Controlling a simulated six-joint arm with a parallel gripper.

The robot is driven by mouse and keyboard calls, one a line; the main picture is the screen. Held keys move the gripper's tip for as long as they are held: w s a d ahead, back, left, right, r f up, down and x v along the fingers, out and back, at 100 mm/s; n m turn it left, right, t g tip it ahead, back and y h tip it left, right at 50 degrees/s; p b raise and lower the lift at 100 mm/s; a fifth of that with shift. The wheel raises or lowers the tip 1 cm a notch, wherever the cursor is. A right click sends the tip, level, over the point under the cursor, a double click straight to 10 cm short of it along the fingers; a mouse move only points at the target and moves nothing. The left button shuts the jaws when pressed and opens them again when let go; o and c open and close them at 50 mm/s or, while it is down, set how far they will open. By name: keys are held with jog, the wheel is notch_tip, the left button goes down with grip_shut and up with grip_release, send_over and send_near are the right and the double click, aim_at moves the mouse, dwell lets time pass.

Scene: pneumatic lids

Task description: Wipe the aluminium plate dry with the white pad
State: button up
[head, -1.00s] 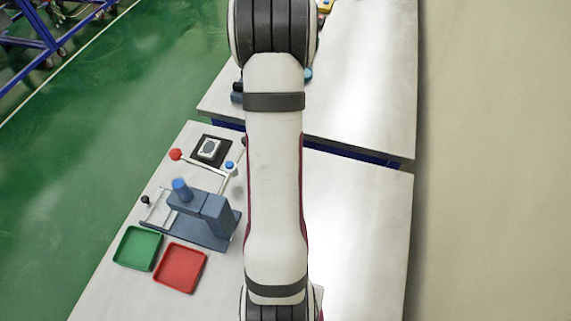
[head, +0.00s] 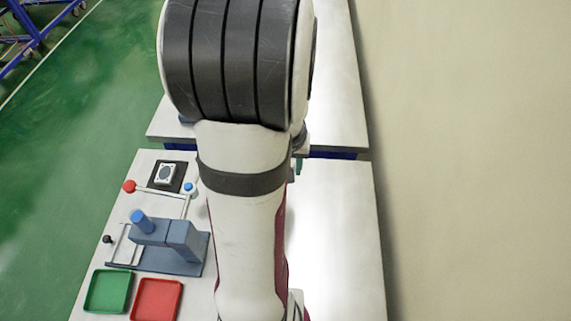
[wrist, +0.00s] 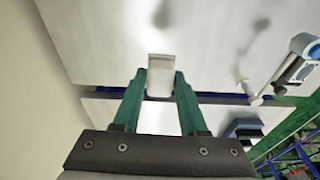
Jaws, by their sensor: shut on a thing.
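My gripper (wrist: 160,88) has green fingers and is shut on the white pad (wrist: 160,64), a small pale block between the fingertips in the wrist view. The pad is over the pale tabletop; I cannot tell whether it touches it. In the head view my arm hides most of the gripper and the pad; only a bit of green finger shows right of the arm. I cannot make out the aluminium plate for certain in either view.
A green tray (head: 108,291) and red tray (head: 157,299) lie in front. A small pale square part (head: 167,173) sits on a black mat. The table right of my arm is clear.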

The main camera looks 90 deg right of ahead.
grip_shut()
jog(key=w+d+n+t+y, duration=0.1)
jog(key=w+d+n, duration=0.3)
jog(key=w+n, duration=0.45)
jog(key=w+d+n+t+y, duration=0.1)
jog(key=w+d+n, duration=0.3)
jog(key=w+n, duration=0.5)
jog(key=w+a+f+n+g+y, duration=0.1)
jog(key=w+a+n+g, duration=0.1)
jog(key=w+n, duration=1.4)
jog(key=shift+w+a+n+y, duration=0.3)
jog(key=shift+a+n, duration=0.1)
jog(key=shift+n, duration=0.85)
